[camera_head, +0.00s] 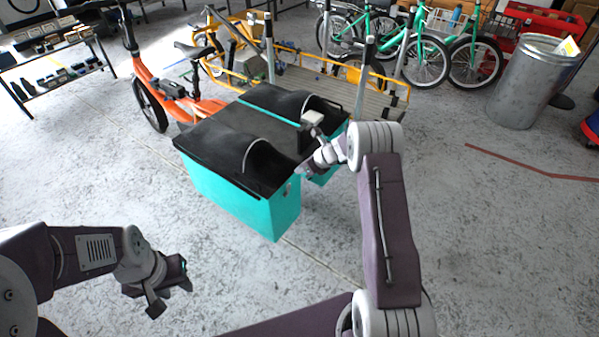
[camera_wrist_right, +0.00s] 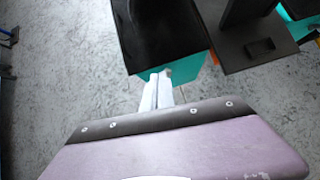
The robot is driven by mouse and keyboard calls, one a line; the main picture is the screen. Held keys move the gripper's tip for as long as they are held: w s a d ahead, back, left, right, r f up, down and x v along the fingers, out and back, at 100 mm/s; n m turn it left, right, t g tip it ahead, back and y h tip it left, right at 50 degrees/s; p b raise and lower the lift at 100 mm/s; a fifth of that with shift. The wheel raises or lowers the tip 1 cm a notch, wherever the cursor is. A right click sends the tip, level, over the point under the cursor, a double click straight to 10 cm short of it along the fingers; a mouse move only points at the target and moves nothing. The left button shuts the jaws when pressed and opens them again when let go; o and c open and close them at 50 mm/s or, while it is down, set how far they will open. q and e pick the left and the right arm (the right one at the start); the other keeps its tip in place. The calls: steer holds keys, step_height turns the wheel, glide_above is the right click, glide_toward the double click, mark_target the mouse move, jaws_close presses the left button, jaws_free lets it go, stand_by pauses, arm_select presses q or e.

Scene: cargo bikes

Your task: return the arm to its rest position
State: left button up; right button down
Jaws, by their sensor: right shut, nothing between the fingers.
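My right arm reaches forward and up in the head view, its wrist bent to the left. My right gripper (camera_head: 305,169) is beside the turquoise cargo box and partly hidden by the wrist. In the right wrist view its two pale fingers (camera_wrist_right: 157,90) are together with nothing between them. Black covers and a turquoise panel lie beyond them; I cannot tell whether they touch. My left gripper (camera_head: 170,288) is low at the left over bare floor, its fingers apart and empty.
The orange cargo bike (camera_head: 180,97) carries the turquoise box (camera_head: 240,203) with black covers (camera_head: 225,150). Green bikes (camera_head: 425,50) and a metal bin (camera_head: 530,82) stand at the back right. A shelf rack (camera_head: 55,75) is at the left. The floor near me is clear.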

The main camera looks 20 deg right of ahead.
steer(key=w+a+r+n+p, duration=0.1)
steer(key=w+a+r+p, duration=0.2)
steer(key=r, duration=0.7)
steer(key=s+a+r+n+p, duration=0.5)
steer(key=s+a+r+n, duration=0.15)
steer(key=s+r, duration=0.4)
steer(key=s+r+n+g+h+p, duration=0.25)
steer(key=s+n, duration=0.75)
steer(key=s, duration=0.6)
steer(key=s+d+f+n+g+h, duration=0.1)
steer(key=s+d+f+n, duration=0.3)
steer(key=s+n, duration=0.5)
steer(key=f+n+g, duration=0.1)
steer(key=n, duration=0.2)
steer(key=shift+d+f+g+h, duration=0.15)
steer(key=shift+f+g+h, duration=0.15)
steer(key=shift+g+h, duration=0.05)
